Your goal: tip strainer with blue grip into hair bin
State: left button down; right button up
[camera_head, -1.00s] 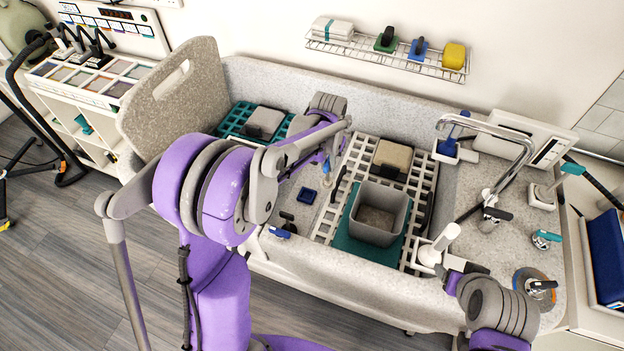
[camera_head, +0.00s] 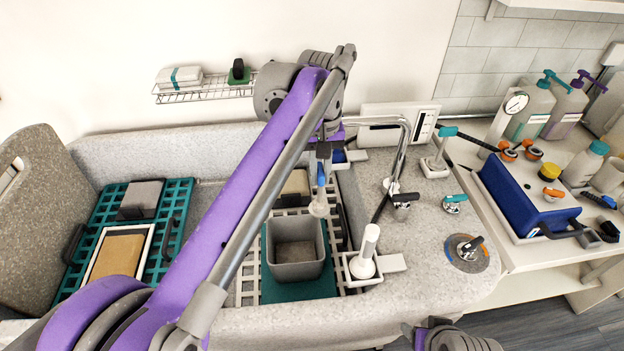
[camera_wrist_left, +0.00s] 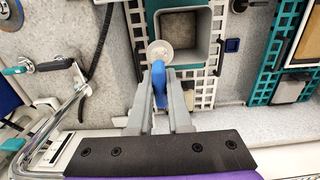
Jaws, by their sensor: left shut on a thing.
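The strainer (camera_head: 319,206) with its blue grip (camera_head: 321,174) hangs below my left gripper (camera_head: 323,165) in the head view. In the left wrist view my left gripper (camera_wrist_left: 160,100) is shut on the blue grip (camera_wrist_left: 159,84), and the round pale strainer head (camera_wrist_left: 159,52) sticks out past the fingertips. The grey square hair bin (camera_head: 297,248) stands upright on a teal mat (camera_head: 300,289) in the tub. The strainer is at the bin's back right rim, apart from or above it; the exact height is hard to tell. My right gripper's fingers are not visible; only part of my right arm shows at the bottom.
A white upright-handled holder (camera_head: 364,262) stands right of the bin. A tap (camera_head: 404,150) and several levers are on the right ledge. A teal grid (camera_head: 176,222) with blocks lies at the left. A blue box (camera_head: 520,195) sits on the right counter.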

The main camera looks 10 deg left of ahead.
pick_arm(q)
jog(key=shift+a+f, duration=0.1)
jog(key=shift+a, duration=0.15)
jog(key=a+h+b, duration=0.1)
jog(key=s+a+f+h+b, duration=0.1)
jog(key=a, duration=0.1)
jog(key=a+t+h+b, duration=0.1)
jog(key=a+b, duration=0.1)
jog(key=shift+s+f+h, duration=0.3)
jog(key=shift+f+h, duration=0.05)
jog(key=shift+h, duration=0.05)
dwell(0.9)
jog(key=shift+s+a+f+t+h+b, duration=0.2)
jog(key=shift+a+t+h+b, duration=0.15)
jog(key=shift+a+h, duration=0.45)
